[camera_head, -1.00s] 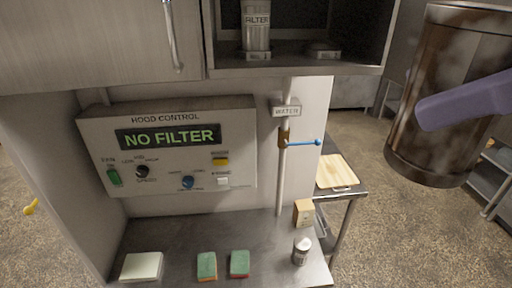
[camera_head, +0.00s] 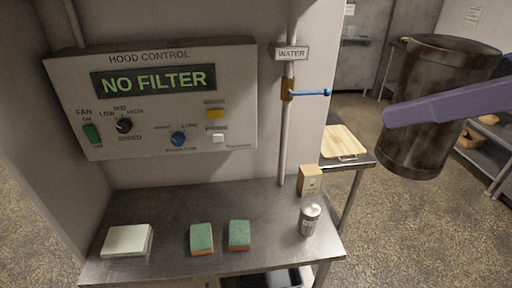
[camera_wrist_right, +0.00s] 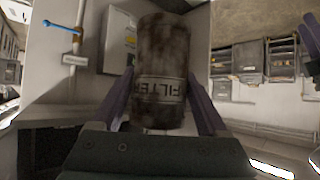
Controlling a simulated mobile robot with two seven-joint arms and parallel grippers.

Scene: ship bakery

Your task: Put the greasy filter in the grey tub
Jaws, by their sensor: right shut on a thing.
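The greasy filter (camera_head: 432,70) is a brown, stained cylinder at the upper right of the head view. My right gripper (camera_head: 400,112) is shut on it and holds it in the air, right of the steel table. In the right wrist view, the filter (camera_wrist_right: 160,55) sits between both purple fingers of the gripper (camera_wrist_right: 162,82), with a FILTER label showing upside down. A dark container (camera_head: 262,280) shows partly under the table's front edge; I cannot tell whether it is the grey tub. My left gripper is not in view.
The steel table (camera_head: 160,210) holds a pale block (camera_head: 127,241), two sponges (camera_head: 201,238), a small carton (camera_head: 310,180) and a white-topped shaker (camera_head: 309,219). The hood control panel (camera_head: 160,100) reads NO FILTER. A water pipe with a blue lever (camera_head: 310,93) stands right of it.

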